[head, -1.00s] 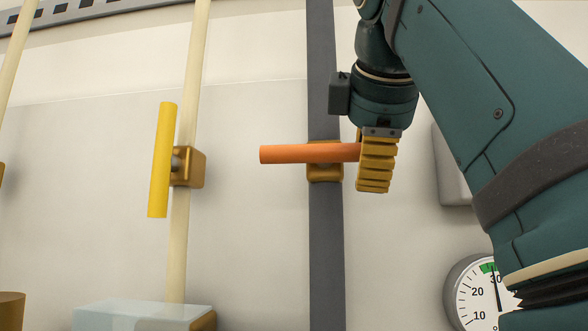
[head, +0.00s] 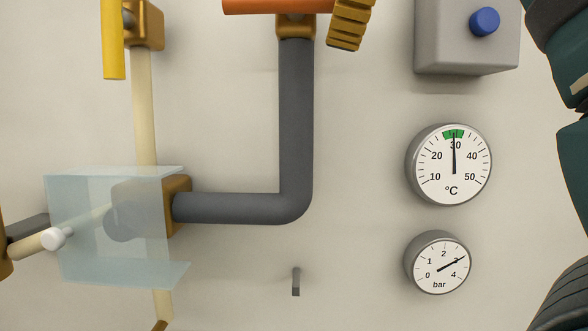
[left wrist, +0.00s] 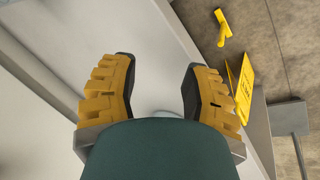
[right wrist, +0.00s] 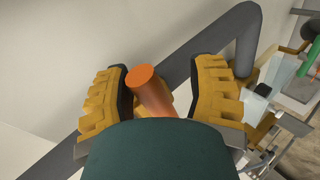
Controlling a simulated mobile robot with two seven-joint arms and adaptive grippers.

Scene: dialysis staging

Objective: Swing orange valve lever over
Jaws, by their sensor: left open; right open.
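The orange valve lever (head: 270,5) lies horizontally across the dark grey pipe (head: 297,120) at the top of the head view, on a brass valve body (head: 296,27). My right gripper (head: 350,22) is at the lever's right end, only partly in that view. In the right wrist view the orange lever (right wrist: 150,90) stands between the spread fingers of my right gripper (right wrist: 164,72); contact cannot be told. My left gripper (left wrist: 160,75) is open and empty in the left wrist view, and not seen in the head view.
A yellow lever (head: 113,40) is on the cream pipe (head: 144,105) at left. A clear cover (head: 80,265) stands around a lower valve. A grey box with a blue button (head: 485,21), a temperature gauge (head: 449,165) and a pressure gauge (head: 437,263) are at right. A small hook (head: 296,282) is below.

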